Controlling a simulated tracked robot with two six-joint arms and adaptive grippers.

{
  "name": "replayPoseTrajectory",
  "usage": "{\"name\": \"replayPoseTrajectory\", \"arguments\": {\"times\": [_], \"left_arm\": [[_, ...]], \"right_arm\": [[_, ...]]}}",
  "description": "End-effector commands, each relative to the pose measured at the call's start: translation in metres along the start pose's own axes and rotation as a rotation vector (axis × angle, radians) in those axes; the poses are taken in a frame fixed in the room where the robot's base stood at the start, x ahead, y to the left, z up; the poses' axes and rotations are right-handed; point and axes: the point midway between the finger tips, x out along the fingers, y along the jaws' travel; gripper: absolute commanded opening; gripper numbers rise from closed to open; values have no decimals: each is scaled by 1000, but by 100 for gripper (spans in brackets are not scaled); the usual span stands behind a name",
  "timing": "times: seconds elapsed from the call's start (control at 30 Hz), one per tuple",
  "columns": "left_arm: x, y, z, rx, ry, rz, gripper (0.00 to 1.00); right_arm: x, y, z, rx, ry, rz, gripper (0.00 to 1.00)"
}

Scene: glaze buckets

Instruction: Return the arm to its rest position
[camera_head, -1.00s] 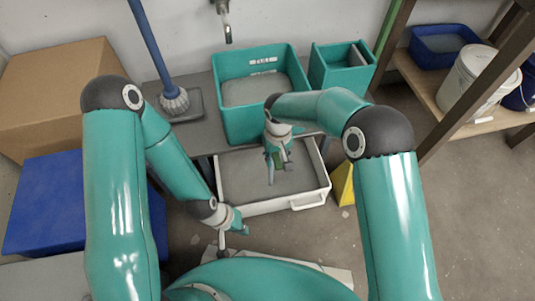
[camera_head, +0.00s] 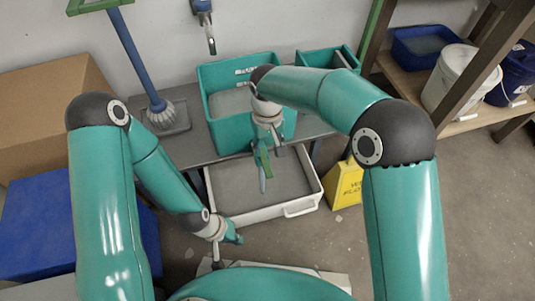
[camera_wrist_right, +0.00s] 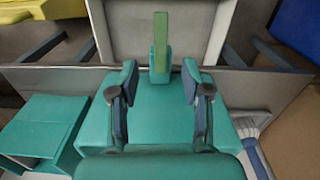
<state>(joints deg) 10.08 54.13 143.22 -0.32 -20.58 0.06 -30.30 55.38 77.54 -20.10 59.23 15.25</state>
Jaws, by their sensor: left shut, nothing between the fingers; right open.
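My right gripper (camera_head: 267,163) points down over the back part of the shallow white tray (camera_head: 262,212), in front of the teal bucket (camera_head: 225,136). In the right wrist view my right gripper (camera_wrist_right: 159,78) has its two fingers spread apart. An upright green strip (camera_wrist_right: 161,42) shows beyond the fingers; I cannot tell what it belongs to. My left gripper (camera_head: 229,239) is low, near the tray's front left corner, shut and empty. My own body hides part of the floor in front of it.
A smaller teal bin (camera_head: 318,59) stands behind right. A yellow floor sign (camera_head: 347,186) is right of the tray. A brush (camera_head: 164,116) stands on the grey bench. A blue box (camera_head: 35,225) and a cardboard box (camera_head: 50,110) are left. A wooden shelf (camera_head: 411,75) holds buckets at right.

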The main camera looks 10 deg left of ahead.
Motion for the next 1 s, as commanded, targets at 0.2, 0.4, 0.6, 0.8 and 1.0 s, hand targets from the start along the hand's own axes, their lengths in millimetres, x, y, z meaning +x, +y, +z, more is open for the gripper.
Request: {"name": "replayPoseTrajectory", "arguments": {"times": [0.2, 0.4, 0.6, 0.8, 1.0], "left_arm": [[0, 0, 0, 0, 0, 0, 0], [0, 0, 0, 0, 0, 0, 0], [1, 0, 0, 0, 0, 0, 0], [1, 0, 0, 0, 0, 0, 0], [1, 0, 0, 0, 0, 0, 0]], "right_arm": [[-16, -1, 1, -1, -1, 0, 48], [-16, -1, 1, 0, -2, 0, 48], [-16, 0, 1, 0, -1, 0, 48], [-12, 12, 2, 25, -10, -5, 48], [27, 81, 31, 162, -109, -33, 48]]}}
